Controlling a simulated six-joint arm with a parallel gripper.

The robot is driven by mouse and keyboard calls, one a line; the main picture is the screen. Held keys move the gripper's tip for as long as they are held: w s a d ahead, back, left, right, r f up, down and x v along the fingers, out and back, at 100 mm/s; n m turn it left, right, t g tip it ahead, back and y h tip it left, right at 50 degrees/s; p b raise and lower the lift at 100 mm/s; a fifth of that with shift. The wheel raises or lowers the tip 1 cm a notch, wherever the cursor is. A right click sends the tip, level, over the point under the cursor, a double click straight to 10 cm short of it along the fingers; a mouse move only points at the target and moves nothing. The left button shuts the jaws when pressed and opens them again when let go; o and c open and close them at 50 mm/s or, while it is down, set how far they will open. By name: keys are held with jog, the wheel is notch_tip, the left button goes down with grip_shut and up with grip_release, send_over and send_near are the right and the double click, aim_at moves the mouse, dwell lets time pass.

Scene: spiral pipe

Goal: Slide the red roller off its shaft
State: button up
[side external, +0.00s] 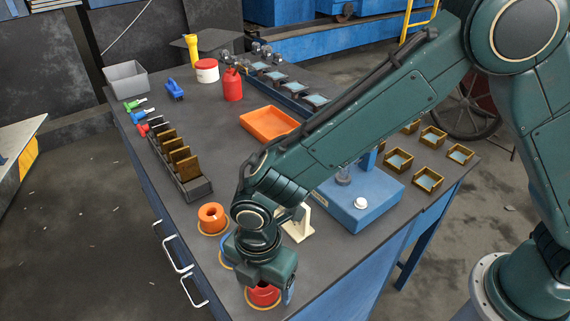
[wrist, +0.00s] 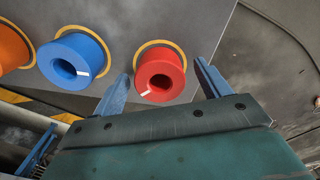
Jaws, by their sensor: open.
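The red roller (wrist: 160,77) lies between the spread fingers of my gripper (wrist: 162,85) in the wrist view, with a gap on each side. It has a dark central hole and a small white mark on its face. No shaft can be made out in the hole. In the side view the red roller (side external: 263,294) shows partly below my gripper (side external: 265,285) at the table's near corner, on a tan ring. My gripper is open and holds nothing.
A blue roller (wrist: 73,61) and an orange roller (wrist: 10,47) stand in a row beside the red one; the orange one (side external: 212,218) also shows in the side view. A blue box (side external: 365,205) and an orange tray (side external: 268,124) are farther back. The table edge is close.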

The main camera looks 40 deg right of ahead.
notch_tip(320, 180, up, 14)
jog(key=shift+f, duration=0.15)
dwell(0.5)
dwell(0.3)
jog(key=s+d+r+m+t, duration=0.1)
jog(key=d+r+m, duration=0.3)
jog(key=d, duration=0.3)
jog(key=d+r+m+t+y, duration=0.1)
jog(key=d+r+m, duration=0.2)
jog(key=d, duration=0.3)
jog(key=s+d+r+m+t, duration=0.1)
jog(key=d+r+m, duration=0.3)
jog(key=d, duration=0.3)
jog(key=s+d+m+t+h, duration=0.1)
jog(key=s+d+m+t, duration=0.1)
jog(key=s+d+m, duration=0.9)
jog(key=shift+s+d+m+t, duration=0.3)
jog(key=shift+s+d+m, duration=0.1)
jog(key=shift+d, duration=0.35)
